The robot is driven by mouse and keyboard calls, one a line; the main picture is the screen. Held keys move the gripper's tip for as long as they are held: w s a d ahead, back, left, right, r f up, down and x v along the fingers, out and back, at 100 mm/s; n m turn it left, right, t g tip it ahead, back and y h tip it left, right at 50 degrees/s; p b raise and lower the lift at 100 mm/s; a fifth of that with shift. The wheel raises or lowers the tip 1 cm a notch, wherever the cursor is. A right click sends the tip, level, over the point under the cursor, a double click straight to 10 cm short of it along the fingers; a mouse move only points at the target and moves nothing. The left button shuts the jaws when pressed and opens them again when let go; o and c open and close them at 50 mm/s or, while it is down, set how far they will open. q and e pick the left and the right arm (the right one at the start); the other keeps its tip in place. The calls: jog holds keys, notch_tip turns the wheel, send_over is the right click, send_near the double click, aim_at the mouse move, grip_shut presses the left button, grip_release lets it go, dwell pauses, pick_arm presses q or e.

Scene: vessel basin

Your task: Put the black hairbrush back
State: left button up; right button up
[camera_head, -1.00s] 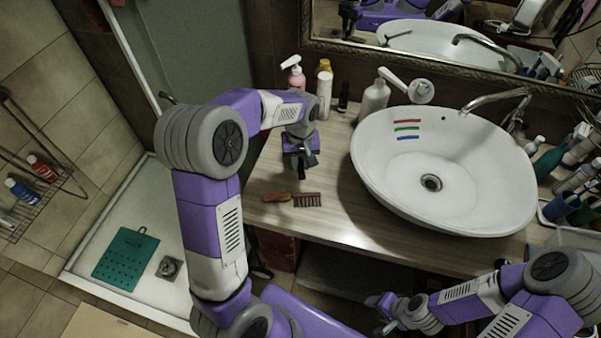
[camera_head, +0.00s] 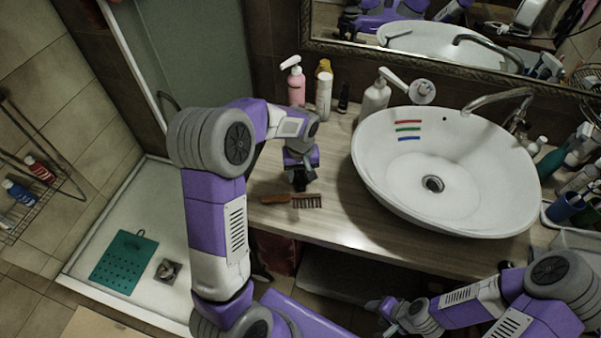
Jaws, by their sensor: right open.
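I cannot make out a black hairbrush for certain. My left gripper (camera_head: 300,187) points down just behind and above the comb. Its fingers are small and dark, so I cannot tell whether they are open or touching the comb. My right gripper (camera_head: 376,305) is low at the front, below the counter edge, open, with nothing visible in it.
The white basin (camera_head: 470,195) with red, green and blue strips fills the counter's right. A pink pump bottle (camera_head: 296,86), a white bottle (camera_head: 323,95) and a soap dispenser (camera_head: 374,98) stand along the back. Cups (camera_head: 563,207) and bottles crowd the far right.

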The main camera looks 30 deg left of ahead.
pick_arm(q)
jog(key=shift+r, duration=0.1)
jog(key=shift+r, duration=0.35)
notch_tip(320, 180, up, 12)
jog(key=p, duration=0.3)
jog(key=shift+f, duration=0.25)
